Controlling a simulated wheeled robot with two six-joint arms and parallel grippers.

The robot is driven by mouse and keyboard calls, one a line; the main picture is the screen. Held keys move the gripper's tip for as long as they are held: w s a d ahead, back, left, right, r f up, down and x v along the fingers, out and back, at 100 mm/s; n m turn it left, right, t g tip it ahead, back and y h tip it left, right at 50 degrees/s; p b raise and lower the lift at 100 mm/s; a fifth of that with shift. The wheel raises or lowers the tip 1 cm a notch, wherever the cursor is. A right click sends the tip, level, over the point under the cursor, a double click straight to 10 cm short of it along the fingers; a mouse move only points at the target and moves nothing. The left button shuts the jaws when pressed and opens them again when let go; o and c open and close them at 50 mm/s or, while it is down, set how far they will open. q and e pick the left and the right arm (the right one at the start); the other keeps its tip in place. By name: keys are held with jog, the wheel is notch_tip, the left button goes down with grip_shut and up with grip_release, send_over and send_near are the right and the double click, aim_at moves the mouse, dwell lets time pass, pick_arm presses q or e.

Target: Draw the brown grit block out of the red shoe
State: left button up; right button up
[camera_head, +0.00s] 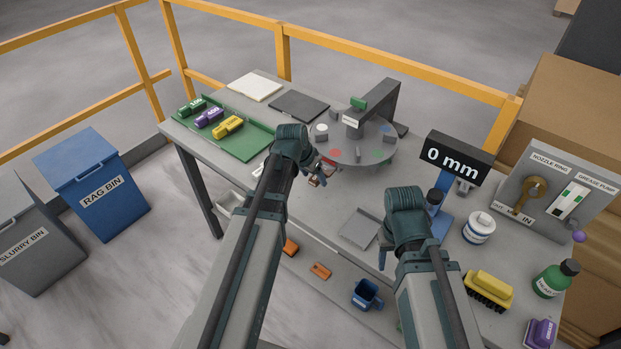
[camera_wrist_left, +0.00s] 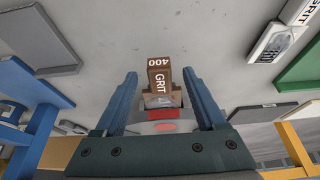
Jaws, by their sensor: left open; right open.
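The brown grit block (camera_wrist_left: 159,76), marked 400 GRIT, shows in the left wrist view between the two blue fingers of my left gripper (camera_wrist_left: 160,80). That gripper is open, with a gap on each side of the block. The red shoe (camera_wrist_left: 160,114) shows as a red piece at the block's near end, with a grey part between; how deep the block sits is hidden. In the head view my left gripper (camera_head: 319,168) is beside the round turntable and mostly covers block and shoe. My right gripper (camera_head: 386,256) is open and empty above the bench's front, its fingers partly hidden.
The turntable (camera_head: 345,150) with coloured pads and a grey arm stands behind my left gripper. A green tray (camera_head: 240,145) holds green, purple and yellow blocks at left. A 0 mm display (camera_head: 455,160), white jar (camera_head: 479,228) and yellow brush (camera_head: 489,287) stand near my right arm.

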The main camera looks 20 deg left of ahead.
pick_arm(q)
jog(key=shift+f, duration=0.1)
pick_arm(e)
jog(key=shift+f, duration=0.15)
pick_arm(q)
grip_shut()
dwell(0.4)
jog(key=shift+s+a, duration=0.3)
jog(key=shift+s, duration=0.5)
jog(key=shift+s+a, duration=0.25)
jog(key=shift+s, duration=0.55)
jog(key=shift+s+a, duration=0.3)
jog(key=shift+s, duration=0.5)
jog(key=shift+s+a+r+p, duration=0.25)
jog(key=shift+s+r+p, duration=0.45)
jog(key=shift+r+p, duration=0.1)
jog(key=shift+s+a+r+p, duration=0.25)
jog(key=shift+s+r+p, duration=0.45)
jog(key=shift+p, duration=0.05)
pick_arm(e)
jog(key=shift+r, duration=1.5)
